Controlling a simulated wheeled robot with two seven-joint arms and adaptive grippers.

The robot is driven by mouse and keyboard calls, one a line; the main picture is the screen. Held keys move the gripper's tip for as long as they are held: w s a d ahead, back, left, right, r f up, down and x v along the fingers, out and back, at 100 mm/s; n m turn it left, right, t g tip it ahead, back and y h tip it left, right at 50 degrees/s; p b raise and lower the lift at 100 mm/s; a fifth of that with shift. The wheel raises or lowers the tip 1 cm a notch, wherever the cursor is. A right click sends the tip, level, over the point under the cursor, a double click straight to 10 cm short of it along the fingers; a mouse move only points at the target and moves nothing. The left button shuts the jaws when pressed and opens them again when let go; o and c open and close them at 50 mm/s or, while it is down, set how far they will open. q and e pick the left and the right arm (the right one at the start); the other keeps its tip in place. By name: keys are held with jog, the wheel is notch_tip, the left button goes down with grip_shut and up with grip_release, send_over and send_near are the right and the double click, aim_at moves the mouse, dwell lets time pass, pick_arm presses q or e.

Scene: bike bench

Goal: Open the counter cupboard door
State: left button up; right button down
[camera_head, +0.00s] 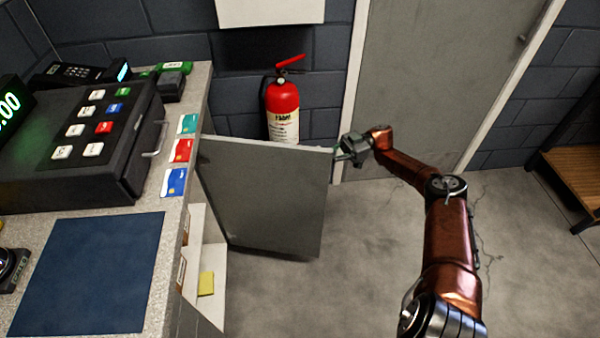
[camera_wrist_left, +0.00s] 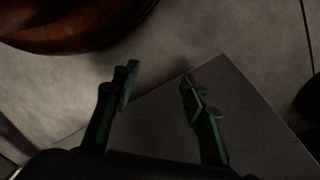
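The grey counter cupboard door (camera_head: 265,195) stands swung well out from the counter's side. The cupboard's pale interior (camera_head: 207,245) is exposed, with a small yellow item (camera_head: 206,283) inside. My left gripper (camera_head: 340,151) is at the top outer corner of the door, its copper arm reaching up from the lower right. In the left wrist view the gripper's green fingers (camera_wrist_left: 158,95) are spread apart. A grey panel corner (camera_wrist_left: 235,85), seemingly the door's, lies behind and beside the right finger. I cannot tell whether they touch. My right gripper is not in view.
A red fire extinguisher (camera_head: 283,105) stands behind the door by the block wall. The counter (camera_head: 178,225) holds a cash register (camera_head: 85,140), cards and a blue mat (camera_head: 90,272). A wooden bench (camera_head: 578,175) is at far right. The concrete floor (camera_head: 350,270) before the door is clear.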

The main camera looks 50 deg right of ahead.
pick_arm(q)
jog(key=w+d+r+t+h+b, duration=0.1)
jog(key=w+d+r+b, duration=0.2)
jog(key=w+d+r, duration=0.1)
jog(key=shift+w+r+t+b, duration=0.25)
jog(key=shift+r+t+b, duration=0.05)
jog(key=shift+r+b, duration=0.1)
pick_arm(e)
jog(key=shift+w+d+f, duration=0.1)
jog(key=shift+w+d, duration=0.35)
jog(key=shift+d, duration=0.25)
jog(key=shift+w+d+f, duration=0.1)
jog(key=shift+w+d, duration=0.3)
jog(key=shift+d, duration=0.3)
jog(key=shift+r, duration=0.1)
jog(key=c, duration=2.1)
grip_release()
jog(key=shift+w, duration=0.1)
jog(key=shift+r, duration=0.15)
